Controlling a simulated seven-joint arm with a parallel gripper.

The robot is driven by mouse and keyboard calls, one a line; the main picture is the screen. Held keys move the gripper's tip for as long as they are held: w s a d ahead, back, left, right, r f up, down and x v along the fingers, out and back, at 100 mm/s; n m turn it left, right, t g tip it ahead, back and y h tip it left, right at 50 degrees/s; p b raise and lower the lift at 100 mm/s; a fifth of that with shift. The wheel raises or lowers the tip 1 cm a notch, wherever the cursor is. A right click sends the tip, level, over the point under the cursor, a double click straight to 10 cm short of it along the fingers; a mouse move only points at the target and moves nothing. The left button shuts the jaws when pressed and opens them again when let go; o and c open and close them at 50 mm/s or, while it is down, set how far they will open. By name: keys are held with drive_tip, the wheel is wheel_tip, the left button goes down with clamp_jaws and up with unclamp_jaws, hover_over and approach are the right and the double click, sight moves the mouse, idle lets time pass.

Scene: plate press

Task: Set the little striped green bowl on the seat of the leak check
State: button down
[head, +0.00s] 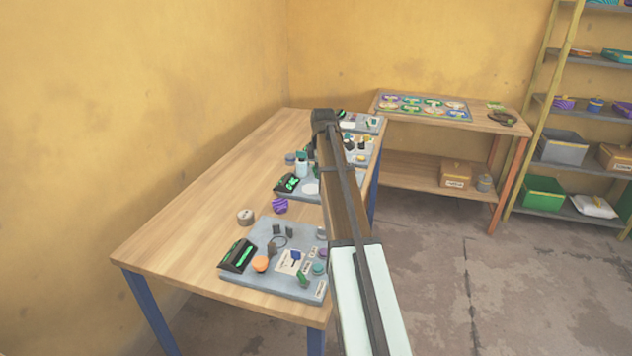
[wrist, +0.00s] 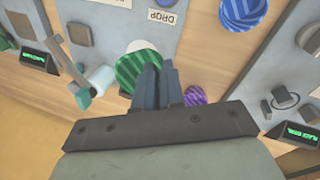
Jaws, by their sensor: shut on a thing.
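The little striped green bowl (wrist: 130,72) is between the fingertips of my gripper (wrist: 155,75), which is shut on it in the wrist view. The bowl is tilted and hangs over the edge of a grey plate (wrist: 110,30). A pale round disc (wrist: 140,46) shows just beyond the bowl, partly covered by it; a white disc also shows on the middle plate in the head view (head: 311,188). I cannot tell whether this disc is the seat of the leak check. In the head view my arm hides the gripper and the bowl.
A purple striped bowl (wrist: 195,95) lies on the wood beside my fingers; the head view shows it too (head: 280,206). A pale cylinder (wrist: 98,82) stands near the held bowl. The table's left side (head: 200,200) is clear.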

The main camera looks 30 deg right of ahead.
drive_tip(key=w+n, duration=0.2)
drive_tip(key=w, duration=0.1)
drive_tip(key=w+d+r, duration=0.1)
drive_tip(key=w, duration=0.1)
drive_tip(key=shift+n+y, duration=0.3)
drive_tip(key=shift+n, duration=0.1)
drive_tip(key=shift+w+a+f+n+y, duration=0.15)
drive_tip(key=shift+n+y, duration=0.1)
drive_tip(key=shift+n, duration=0.7)
drive_tip(key=shift+a+r+n+y, duration=0.1)
drive_tip(key=shift+n+y, duration=0.15)
drive_tip(key=shift+n, duration=0.7)
drive_tip(key=shift+f, duration=0.2)
hover_over(314, 190)
drive_tip(key=s, duration=0.1)
drive_tip(key=shift+s+f, duration=0.1)
drive_tip(key=shift+f, duration=3.6)
drive_tip(key=shift+f, duration=0.55)
drive_tip(key=c, duration=1.2)
unclamp_jaws()
drive_tip(key=shift+o, duration=0.2)
